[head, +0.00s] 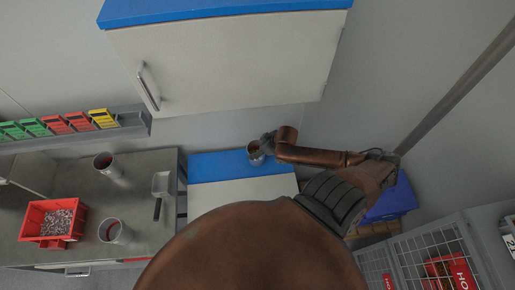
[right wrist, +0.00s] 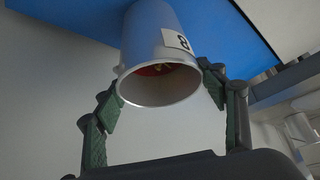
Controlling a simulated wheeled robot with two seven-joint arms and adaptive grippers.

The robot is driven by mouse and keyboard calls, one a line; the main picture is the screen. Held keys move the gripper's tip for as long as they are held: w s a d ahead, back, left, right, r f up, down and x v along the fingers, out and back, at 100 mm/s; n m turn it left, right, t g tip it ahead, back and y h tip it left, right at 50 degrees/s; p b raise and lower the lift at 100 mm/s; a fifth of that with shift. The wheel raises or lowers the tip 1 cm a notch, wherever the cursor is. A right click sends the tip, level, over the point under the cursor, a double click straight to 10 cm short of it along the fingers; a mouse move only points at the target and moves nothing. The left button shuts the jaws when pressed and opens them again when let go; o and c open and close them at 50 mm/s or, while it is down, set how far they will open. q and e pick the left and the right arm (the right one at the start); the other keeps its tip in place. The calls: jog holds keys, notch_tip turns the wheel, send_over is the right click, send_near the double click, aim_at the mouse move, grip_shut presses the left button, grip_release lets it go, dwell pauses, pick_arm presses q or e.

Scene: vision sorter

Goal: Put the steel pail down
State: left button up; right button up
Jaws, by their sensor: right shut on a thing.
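The steel pail (head: 254,155) is in my right gripper (head: 266,143) at the blue top (head: 218,168) of a low white cabinet. In the right wrist view the pail (right wrist: 158,55) is a silver cylinder with a white label marked "8". Its open rim faces the camera, with something red and yellow inside. The green-padded fingers of my right gripper (right wrist: 170,100) are on either side of the pail. I cannot tell whether the pail's base touches the blue top. My left gripper is not in view.
Two similar pails (head: 109,165) (head: 114,231), a metal scoop (head: 161,186) and a red bin (head: 37,222) of small parts are on the grey bench (head: 140,237). A white wall cabinet (head: 230,60) hangs above. A wire cage (head: 432,250) stands at lower right.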

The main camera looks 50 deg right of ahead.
jog(key=shift+w+r, duration=0.1)
jog(key=o, duration=2.1)
jog(key=v, duration=1.2)
jog(key=shift+p, duration=0.45)
